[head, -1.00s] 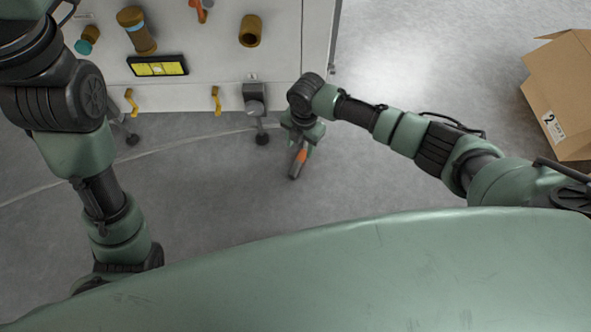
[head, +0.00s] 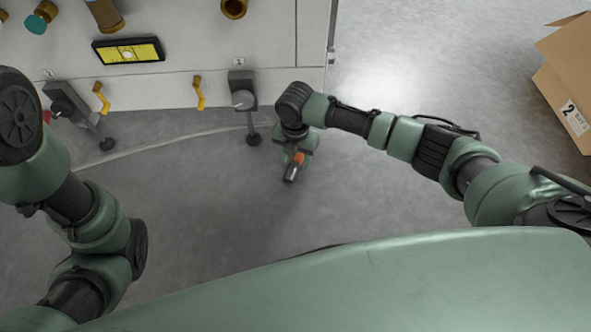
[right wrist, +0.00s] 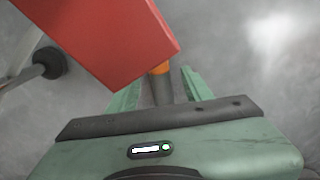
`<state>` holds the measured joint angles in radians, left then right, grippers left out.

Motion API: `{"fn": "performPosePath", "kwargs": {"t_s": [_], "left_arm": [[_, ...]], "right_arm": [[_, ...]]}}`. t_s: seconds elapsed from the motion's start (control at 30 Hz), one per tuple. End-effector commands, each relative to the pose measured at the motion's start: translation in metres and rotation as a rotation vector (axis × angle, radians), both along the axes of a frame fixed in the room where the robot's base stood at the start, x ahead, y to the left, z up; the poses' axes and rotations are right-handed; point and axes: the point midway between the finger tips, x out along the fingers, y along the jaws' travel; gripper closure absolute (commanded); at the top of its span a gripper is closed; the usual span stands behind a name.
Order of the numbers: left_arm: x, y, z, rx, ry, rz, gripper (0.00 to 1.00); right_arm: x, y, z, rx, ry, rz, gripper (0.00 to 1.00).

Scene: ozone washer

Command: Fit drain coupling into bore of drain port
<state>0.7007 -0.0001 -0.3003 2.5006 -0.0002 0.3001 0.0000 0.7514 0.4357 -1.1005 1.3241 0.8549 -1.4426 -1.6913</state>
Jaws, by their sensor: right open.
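My right gripper (head: 297,152) hangs low beside the machine's front right foot. In the right wrist view its green fingers (right wrist: 160,86) are apart. A dark grey cylinder with an orange band (right wrist: 161,90), perhaps the drain coupling, shows between them; I cannot tell whether they touch it. In the head view the dark cylinder (head: 291,173) points down the picture, below the gripper. A brown round port with a dark bore (head: 234,7) is on the machine's front, cut by the top edge. I cannot tell if it is the drain port. My left gripper is out of view.
A large red block (right wrist: 105,38) fills the upper left of the right wrist view, close to the camera. The white machine (head: 150,88) carries yellow handles (head: 198,93) and stands on dark feet (head: 253,138). A cardboard box (head: 568,75) is at right. Grey floor is clear between.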

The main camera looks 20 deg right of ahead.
Motion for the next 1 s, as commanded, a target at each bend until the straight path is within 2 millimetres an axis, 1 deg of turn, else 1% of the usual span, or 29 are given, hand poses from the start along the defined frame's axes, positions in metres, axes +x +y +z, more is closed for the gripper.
{"fn": "performPosePath", "kwargs": {"t_s": [0.03,0.1,0.37,0.4,0.47,0.5,0.53,0.57,1.0], "left_arm": [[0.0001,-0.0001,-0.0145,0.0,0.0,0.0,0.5],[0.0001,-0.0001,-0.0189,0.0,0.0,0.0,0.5],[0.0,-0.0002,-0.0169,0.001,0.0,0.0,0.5],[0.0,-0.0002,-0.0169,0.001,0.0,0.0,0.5],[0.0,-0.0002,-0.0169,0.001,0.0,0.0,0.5],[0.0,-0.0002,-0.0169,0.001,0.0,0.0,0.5],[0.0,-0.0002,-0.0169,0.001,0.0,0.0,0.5],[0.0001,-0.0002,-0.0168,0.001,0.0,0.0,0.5],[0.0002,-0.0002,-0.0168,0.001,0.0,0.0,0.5]], "right_arm": [[0.0002,-0.0003,-0.0151,-0.001,-0.001,-0.001,0.49],[0.0005,-0.0003,-0.0197,0.0,-0.001,-0.001,0.49],[0.0004,-0.0001,-0.018,0.0,-0.001,0.0,0.49],[0.0004,-0.0001,-0.0179,0.0,-0.001,0.0,0.61],[0.0003,0.0,-0.018,0.0,-0.001,0.0,0.77],[0.0003,0.0,-0.018,0.0,-0.001,0.0,0.88],[0.0003,0.0,-0.018,0.0,-0.001,0.0,0.97],[0.0003,0.0,-0.018,0.0,-0.001,0.0,1.0],[0.0005,0.0001,-0.0179,0.0,-0.001,0.0,1.0]]}}
